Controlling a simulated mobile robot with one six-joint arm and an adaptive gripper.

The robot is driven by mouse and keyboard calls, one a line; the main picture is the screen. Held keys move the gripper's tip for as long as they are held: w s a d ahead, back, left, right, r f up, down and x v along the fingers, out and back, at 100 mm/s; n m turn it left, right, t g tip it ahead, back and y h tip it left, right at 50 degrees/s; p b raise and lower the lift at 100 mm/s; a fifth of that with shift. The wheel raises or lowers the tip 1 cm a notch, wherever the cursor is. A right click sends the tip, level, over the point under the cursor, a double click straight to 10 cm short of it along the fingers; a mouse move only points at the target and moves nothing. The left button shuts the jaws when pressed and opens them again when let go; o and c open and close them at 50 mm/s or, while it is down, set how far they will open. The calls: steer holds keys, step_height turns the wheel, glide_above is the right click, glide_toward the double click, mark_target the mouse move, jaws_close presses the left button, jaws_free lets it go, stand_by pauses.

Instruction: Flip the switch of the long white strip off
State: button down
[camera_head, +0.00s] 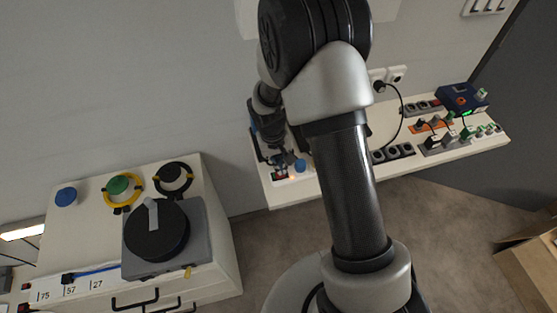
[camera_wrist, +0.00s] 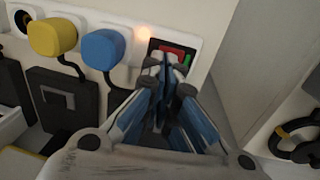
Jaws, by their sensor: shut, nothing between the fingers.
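The long white strip (camera_wrist: 134,22) crosses the top of the wrist view. At its right end is a dark-framed switch (camera_wrist: 181,49) with red and green parts, and an orange light (camera_wrist: 143,33) glows beside it. My gripper (camera_wrist: 165,63) is shut and empty, its fingertips over the lower left of the switch and hiding part of it. I cannot tell whether they touch it. In the head view the strip's end (camera_head: 296,178) shows below my gripper (camera_head: 276,164), at the left of the shelf; my arm hides the rest.
A blue plug (camera_wrist: 103,48) and a yellow plug (camera_wrist: 54,37) sit in the strip, left of the switch. More strips and a dark blue box (camera_head: 455,97) stand farther right on the shelf (camera_head: 290,194).

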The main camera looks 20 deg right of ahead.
steer(key=shift+f, duration=0.1)
steer(key=shift+s+d+f, duration=0.1)
steer(key=shift+d+f, duration=0.1)
steer(key=shift+f, duration=0.1)
steer(key=shift+a+f+b, duration=0.1)
steer(key=shift+a+b, duration=0.05)
steer(key=shift+b, duration=0.15)
steer(key=shift+a, duration=0.65)
step_height(320, 180, up, 14)
steer(key=a+p, duration=0.1)
steer(key=p, duration=0.4)
steer(key=shift+a+p, duration=0.35)
steer(key=shift+p, duration=0.05)
steer(key=shift+d+r+p, duration=0.1)
steer(key=shift+r+p, duration=0.15)
steer(key=shift+p, duration=0.15)
